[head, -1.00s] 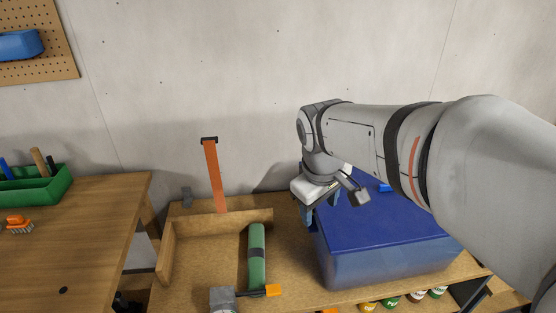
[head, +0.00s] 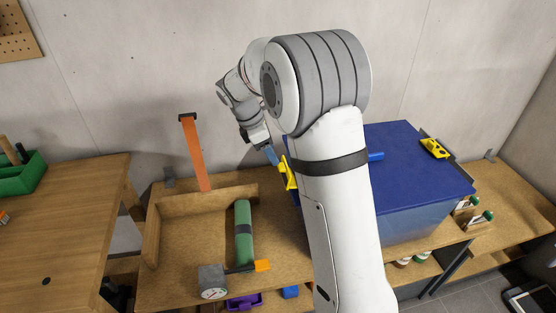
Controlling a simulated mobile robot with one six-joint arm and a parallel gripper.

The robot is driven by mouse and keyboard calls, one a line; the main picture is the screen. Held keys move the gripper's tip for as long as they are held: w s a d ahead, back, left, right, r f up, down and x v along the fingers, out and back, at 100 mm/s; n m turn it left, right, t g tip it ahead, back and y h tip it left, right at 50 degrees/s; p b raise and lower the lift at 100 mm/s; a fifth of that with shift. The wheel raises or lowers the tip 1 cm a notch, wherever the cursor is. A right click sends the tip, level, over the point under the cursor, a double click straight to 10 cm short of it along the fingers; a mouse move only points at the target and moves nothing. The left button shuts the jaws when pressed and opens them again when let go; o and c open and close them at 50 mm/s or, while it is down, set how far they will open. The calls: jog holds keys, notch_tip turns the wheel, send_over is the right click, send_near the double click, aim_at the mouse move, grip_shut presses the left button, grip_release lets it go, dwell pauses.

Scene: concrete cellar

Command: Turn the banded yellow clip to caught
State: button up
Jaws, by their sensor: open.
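A blue lidded box (head: 415,175) stands on the bench, partly behind my arm. One yellow clip (head: 289,173) is at the box's left side, beside my arm and partly hidden by it. Another yellow clip (head: 434,148) is at the box's right end, with dark marks on it. I cannot tell from this view which clip is banded, nor how either is turned. My gripper (head: 272,156) points down just to the upper left of the left clip, its blue fingertips close to it. It is open; whether it touches the clip is unclear.
A grey dial gauge (head: 212,282) with an orange-tipped lever (head: 262,266) is at the front. A blue handle (head: 376,156) is on the lid.

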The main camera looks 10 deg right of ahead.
aim_at(280, 166)
jog(key=x, duration=0.5)
jog(key=shift+d+f+p, duration=0.1)
jog(key=shift+f+p, duration=0.05)
jog(key=shift+p, duration=0.15)
grip_shut()
